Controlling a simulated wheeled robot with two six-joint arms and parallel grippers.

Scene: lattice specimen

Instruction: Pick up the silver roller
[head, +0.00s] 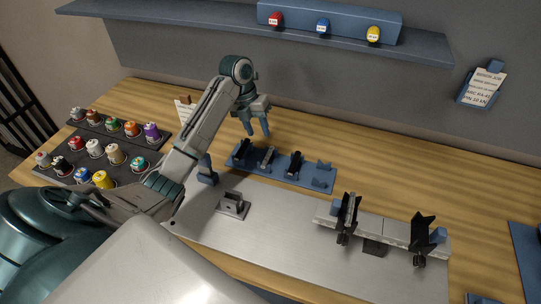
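A blue rack (318,184) on the table holds two dark pieces (294,163) with a slim silver piece between them, which looks like the silver roller (266,158). The roller lies in a slot of the rack, left of the rack's middle. My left gripper (258,135) hangs above and behind the rack, close to the roller in the picture. Its two fingers point down, spread apart, with nothing between them. The height of the fingertips over the roller is hard to tell. My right gripper is not in view.
A grey metal plate (275,235) carries a small bracket (233,205) and a long grey fixture (378,228) with two dark uprights. Several paint pots stand on dark trays (118,141) at left. A shelf (200,22) runs along the wall. The wooden table (400,165) is clear right of the rack.

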